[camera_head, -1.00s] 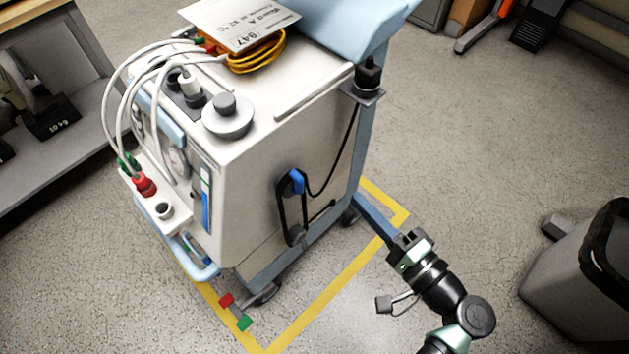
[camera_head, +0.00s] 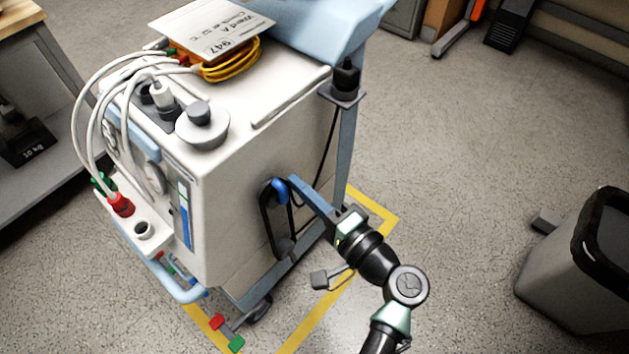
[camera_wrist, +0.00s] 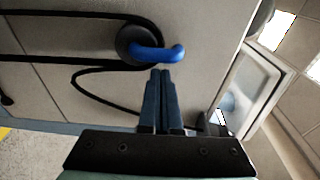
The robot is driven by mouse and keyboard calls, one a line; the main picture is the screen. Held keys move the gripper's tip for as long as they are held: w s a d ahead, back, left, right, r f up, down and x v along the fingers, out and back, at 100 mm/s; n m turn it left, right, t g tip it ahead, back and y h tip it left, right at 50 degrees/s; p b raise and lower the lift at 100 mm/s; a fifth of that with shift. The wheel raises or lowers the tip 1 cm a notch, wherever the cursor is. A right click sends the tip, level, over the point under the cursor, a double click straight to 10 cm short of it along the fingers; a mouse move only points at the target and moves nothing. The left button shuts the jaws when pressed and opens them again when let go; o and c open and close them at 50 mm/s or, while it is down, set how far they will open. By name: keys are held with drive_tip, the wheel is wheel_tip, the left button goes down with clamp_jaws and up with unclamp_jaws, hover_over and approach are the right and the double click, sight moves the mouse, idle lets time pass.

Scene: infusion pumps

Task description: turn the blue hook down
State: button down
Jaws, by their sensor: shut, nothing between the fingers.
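The blue hook (camera_head: 279,190) sits on a black round mount on the side panel of the white machine (camera_head: 235,165), with a black cable looped at it. In the wrist view the hook (camera_wrist: 158,54) shows as a bent blue bar whose free end curves to the right in that picture. My gripper (camera_head: 294,181) is shut and empty, its fingers pointing at the panel close beside the hook. In the wrist view the fingertips (camera_wrist: 161,73) lie just below the hook's bar; I cannot tell whether they touch it.
The black cable (camera_head: 329,140) hangs from a bracket (camera_head: 345,84) on the machine's corner post down to the hook. A grey bin (camera_head: 575,270) stands at the right. The floor between bin and machine is mostly clear.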

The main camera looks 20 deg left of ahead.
drive_tip(key=shift+s+a, duration=0.1)
drive_tip(key=shift+s, duration=0.25)
